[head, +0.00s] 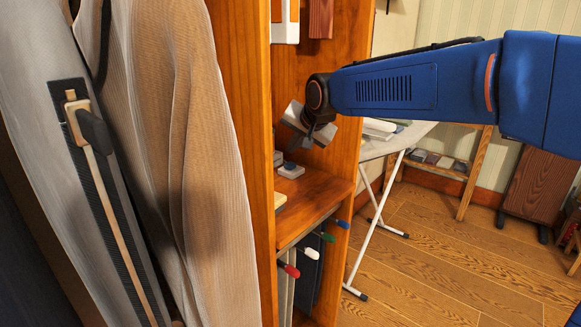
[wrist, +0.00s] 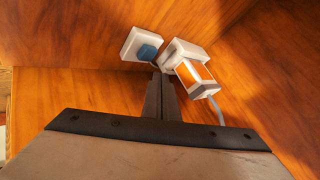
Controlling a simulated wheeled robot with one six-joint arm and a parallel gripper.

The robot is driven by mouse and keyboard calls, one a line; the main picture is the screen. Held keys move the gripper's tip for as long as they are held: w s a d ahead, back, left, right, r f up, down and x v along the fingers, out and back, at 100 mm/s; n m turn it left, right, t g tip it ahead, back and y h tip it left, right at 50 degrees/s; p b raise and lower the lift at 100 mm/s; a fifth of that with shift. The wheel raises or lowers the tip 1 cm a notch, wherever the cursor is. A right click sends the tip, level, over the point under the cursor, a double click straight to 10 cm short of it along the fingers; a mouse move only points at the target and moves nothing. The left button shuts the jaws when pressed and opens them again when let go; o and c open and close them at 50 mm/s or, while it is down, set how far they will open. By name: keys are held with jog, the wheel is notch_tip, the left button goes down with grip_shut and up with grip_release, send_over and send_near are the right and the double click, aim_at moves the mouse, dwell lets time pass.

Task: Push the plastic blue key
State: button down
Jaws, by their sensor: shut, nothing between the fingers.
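The blue key (wrist: 148,52) is a small blue cap on a white square base (wrist: 130,46) in the wrist view. In the head view a small white block with a dark top (head: 290,168) sits on the wooden shelf and looks like the same thing. My gripper (wrist: 160,78) is shut and empty, its fingers pointing towards the key's base. The fingertips lie just below and right of the key in the wrist view; I cannot tell whether they touch anything. In the head view my gripper (head: 296,142) is inside the cabinet, just above the block.
A white and orange device (wrist: 195,76) with a grey cable stands close right of the fingertips. The wooden side panel (head: 240,120) and shelf (head: 310,190) enclose the space. Coloured pegs, including a red one (head: 290,270), stick out below. Hanging clothes (head: 185,150) fill the left.

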jog(key=shift+r, duration=2.1)
jog(key=s+d+f+n+g+h, duration=0.1)
jog(key=s+d+f, duration=0.3)
jog(key=s+d, duration=0.6)
jog(key=s+d+f+n+h, duration=0.15)
jog(key=s+d+f, duration=0.25)
jog(key=s+d, duration=0.6)
jog(key=s+d+f+g+h, duration=0.1)
jog(key=s+d+f, duration=0.5)
jog(key=s, duration=0.3)
jog(key=s+d+f+g+h, duration=0.1)
jog(key=s+d+f, duration=0.5)
jog(key=s+f, duration=0.2)
jog(key=shift+s+n, duration=0.45)
jog(key=shift+s, duration=0.4)
jog(key=shift+a, duration=0.1)
